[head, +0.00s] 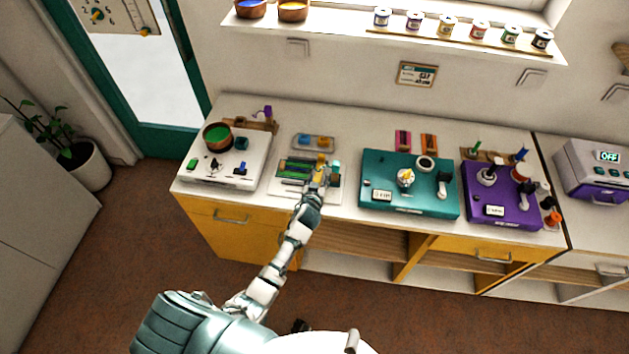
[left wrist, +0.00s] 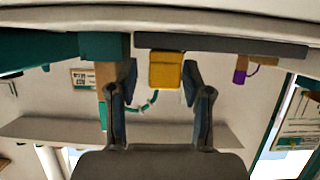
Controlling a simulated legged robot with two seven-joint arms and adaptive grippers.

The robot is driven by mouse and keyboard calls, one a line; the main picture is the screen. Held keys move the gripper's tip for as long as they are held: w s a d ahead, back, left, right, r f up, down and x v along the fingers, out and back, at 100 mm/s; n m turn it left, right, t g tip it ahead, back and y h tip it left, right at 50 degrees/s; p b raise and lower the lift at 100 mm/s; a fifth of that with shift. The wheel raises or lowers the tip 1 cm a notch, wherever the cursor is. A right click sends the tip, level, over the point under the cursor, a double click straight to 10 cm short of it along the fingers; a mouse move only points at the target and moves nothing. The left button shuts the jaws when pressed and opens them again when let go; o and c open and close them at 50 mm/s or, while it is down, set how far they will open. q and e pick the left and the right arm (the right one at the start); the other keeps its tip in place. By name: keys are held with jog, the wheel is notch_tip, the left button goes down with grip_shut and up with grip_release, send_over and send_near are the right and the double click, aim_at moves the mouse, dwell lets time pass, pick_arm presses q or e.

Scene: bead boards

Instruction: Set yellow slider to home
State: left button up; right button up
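The yellow slider (left wrist: 165,72) is a small yellow block, close in front of my left gripper in the left wrist view. It also shows in the head view (head: 321,159), partly covered by the gripper. The slider board (head: 280,189) is a pale plate with green and dark tracks on the counter. My left gripper (head: 320,168) is over the board's right part. In the left wrist view its two fingers (left wrist: 160,82) are open, one on each side of the yellow slider, with gaps showing. Where home is marked cannot be made out. My right gripper is not in view.
A teal block (left wrist: 104,45) is beside the yellow slider. A white board with a bowl (head: 218,135) stands left, a teal board (head: 385,200) and a purple board (head: 512,212) right. A small tray (head: 300,146) lies behind. The counter's front strip is narrow.

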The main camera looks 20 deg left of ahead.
pick_arm(q)
jog(key=shift+w+f, duration=0.1)
jog(key=shift+d, duration=0.15)
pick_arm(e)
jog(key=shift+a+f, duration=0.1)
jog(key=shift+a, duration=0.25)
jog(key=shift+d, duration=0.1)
pick_arm(q)
jog(key=shift+a, duration=0.2)
